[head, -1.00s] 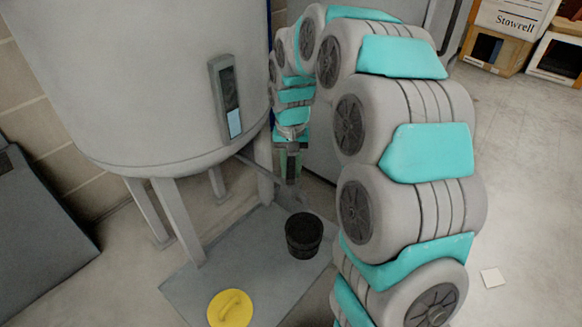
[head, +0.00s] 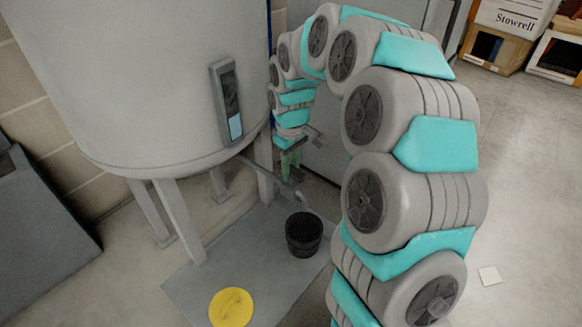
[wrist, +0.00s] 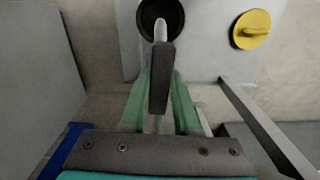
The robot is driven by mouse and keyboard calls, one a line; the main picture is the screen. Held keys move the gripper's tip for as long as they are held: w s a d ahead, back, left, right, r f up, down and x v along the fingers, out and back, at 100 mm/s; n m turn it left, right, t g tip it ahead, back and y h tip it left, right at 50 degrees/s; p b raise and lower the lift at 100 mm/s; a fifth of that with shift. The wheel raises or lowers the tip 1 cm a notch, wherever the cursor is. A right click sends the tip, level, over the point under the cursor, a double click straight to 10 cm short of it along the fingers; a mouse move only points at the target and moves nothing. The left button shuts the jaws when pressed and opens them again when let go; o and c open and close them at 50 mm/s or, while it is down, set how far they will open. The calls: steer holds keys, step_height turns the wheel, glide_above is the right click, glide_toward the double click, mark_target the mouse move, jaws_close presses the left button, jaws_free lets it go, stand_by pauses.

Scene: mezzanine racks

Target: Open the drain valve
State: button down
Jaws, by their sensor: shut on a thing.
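The drain valve's dark handle (wrist: 159,95) shows in the wrist view, lying lengthwise between the green fingers of my gripper (wrist: 161,76). My gripper is shut on it. In the head view my gripper (head: 290,162) is at the drain pipe (head: 262,172) under the large grey tank (head: 150,75); the handle is mostly hidden there. A pale spout or stream (wrist: 160,30) shows past the handle, over the black bucket (wrist: 148,14). I cannot tell which it is. The bucket (head: 303,240) stands upright on a grey mat below the pipe's end.
A yellow round lid (head: 230,308) lies on the grey mat (head: 195,283), left of the bucket. The tank's legs (head: 180,220) stand close to the pipe. A grey cabinet is behind my arm. Boxes (head: 497,48) are at the far right, with clear floor before them.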

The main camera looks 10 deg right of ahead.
steer(key=shift+w+n, duration=0.1)
steer(key=shift+n, duration=0.4)
steer(key=c, duration=0.6)
jaws_free()
steer(key=shift+c, duration=0.2)
steer(key=shift+r, duration=0.1)
step_height(320, 180, up, 8)
steer(key=shift+f, duration=0.15)
steer(key=s+f+m+g, duration=0.1)
steer(key=s+m, duration=0.6)
steer(key=s, duration=2.8)
steer(key=shift+s+f+g, duration=0.2)
steer(key=shift+f+g, duration=0.1)
steer(key=shift+g, duration=0.1)
